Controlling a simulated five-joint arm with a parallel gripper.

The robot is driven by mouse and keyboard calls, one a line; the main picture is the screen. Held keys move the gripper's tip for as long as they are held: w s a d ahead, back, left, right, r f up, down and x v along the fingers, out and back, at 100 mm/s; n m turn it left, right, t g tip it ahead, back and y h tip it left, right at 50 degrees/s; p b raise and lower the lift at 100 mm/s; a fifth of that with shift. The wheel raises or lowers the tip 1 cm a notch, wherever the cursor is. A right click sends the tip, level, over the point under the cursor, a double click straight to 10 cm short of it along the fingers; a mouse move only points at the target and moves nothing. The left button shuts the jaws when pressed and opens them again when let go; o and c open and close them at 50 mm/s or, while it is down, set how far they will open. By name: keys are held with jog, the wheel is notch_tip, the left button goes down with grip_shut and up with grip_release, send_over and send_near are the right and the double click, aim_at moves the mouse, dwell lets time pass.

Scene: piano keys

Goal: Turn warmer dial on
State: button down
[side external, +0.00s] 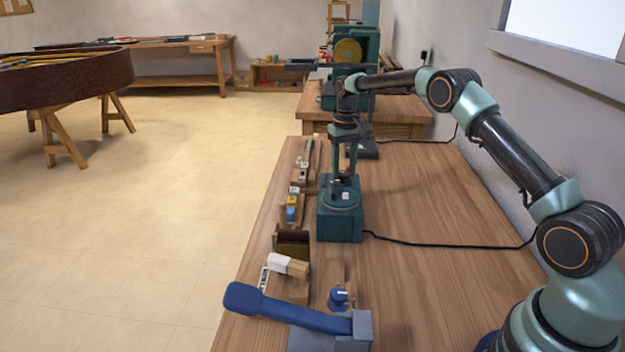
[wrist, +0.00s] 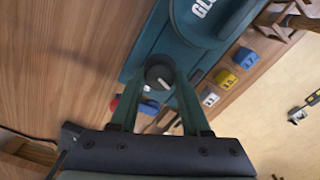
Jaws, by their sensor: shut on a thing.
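The teal glue warmer (side external: 340,222) stands on the wooden bench in the side view. In the wrist view its teal body (wrist: 145,50) carries partly visible white lettering and a large round part. The dial (wrist: 158,74) is a dark grey round knob with a short white mark towards the lower right. My gripper (wrist: 160,88) has a finger on either side of the dial and is shut on it. In the side view my gripper (side external: 344,165) points straight down over the warmer, and its fingers largely hide the dial.
Small blocks, including a yellow and blue one (side external: 291,206), line the bench's left edge. A brown open box (side external: 291,241) and a blue-handled tool (side external: 290,310) lie nearer. A black cable (side external: 450,243) runs right from the warmer. The bench to its right is mostly clear.

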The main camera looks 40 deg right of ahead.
aim_at(344, 172)
jog(key=m, duration=0.7)
jog(key=shift+w, duration=0.1)
jog(key=m, duration=0.7)
jog(key=shift+d+r, duration=0.1)
dwell(0.3)
jog(key=shift+c, duration=1.8)
grip_release()
notch_tip(344, 172, up, 12)
